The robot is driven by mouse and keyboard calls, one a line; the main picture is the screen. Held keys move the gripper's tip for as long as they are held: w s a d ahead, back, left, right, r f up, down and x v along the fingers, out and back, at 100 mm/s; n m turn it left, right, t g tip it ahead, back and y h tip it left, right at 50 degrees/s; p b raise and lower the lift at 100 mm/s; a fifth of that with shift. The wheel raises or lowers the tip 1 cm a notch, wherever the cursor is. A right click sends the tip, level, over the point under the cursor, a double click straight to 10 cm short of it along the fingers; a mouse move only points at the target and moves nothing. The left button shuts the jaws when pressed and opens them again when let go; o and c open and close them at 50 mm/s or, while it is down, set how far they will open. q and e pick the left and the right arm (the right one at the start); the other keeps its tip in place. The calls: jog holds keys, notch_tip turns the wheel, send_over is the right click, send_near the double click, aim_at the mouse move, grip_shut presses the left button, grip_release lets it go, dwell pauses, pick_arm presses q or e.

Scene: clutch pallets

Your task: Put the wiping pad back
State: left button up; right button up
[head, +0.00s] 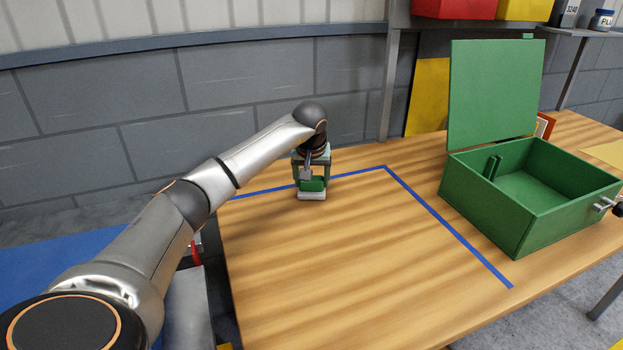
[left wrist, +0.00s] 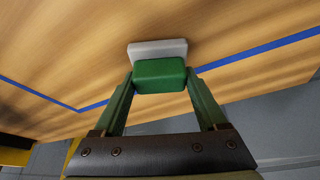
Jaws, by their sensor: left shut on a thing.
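The wiping pad has a green grip block on a whitish base. In the head view the pad (head: 312,195) is at the back left of the wooden table, by the blue tape line. My left gripper (head: 312,182) is above it, pointing down, shut on the green block. In the left wrist view the green block of the pad (left wrist: 160,75) sits between the two fingertips (left wrist: 160,82), its pale base beyond it. I cannot tell whether the base touches the table. My right gripper shows only as a small piece at the right edge, if at all.
An open green box (head: 520,225) with its lid (head: 495,92) upright stands on the right of the table (head: 330,290). Blue tape (head: 440,220) marks an area of bare wood. Red and yellow bins (head: 522,9) sit on the shelf above.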

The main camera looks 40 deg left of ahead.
pick_arm(q)
jog(key=o, duration=1.1)
jog(key=p+v, duration=0.1)
jog(key=v, duration=1.1)
jog(key=shift+r, duration=0.15)
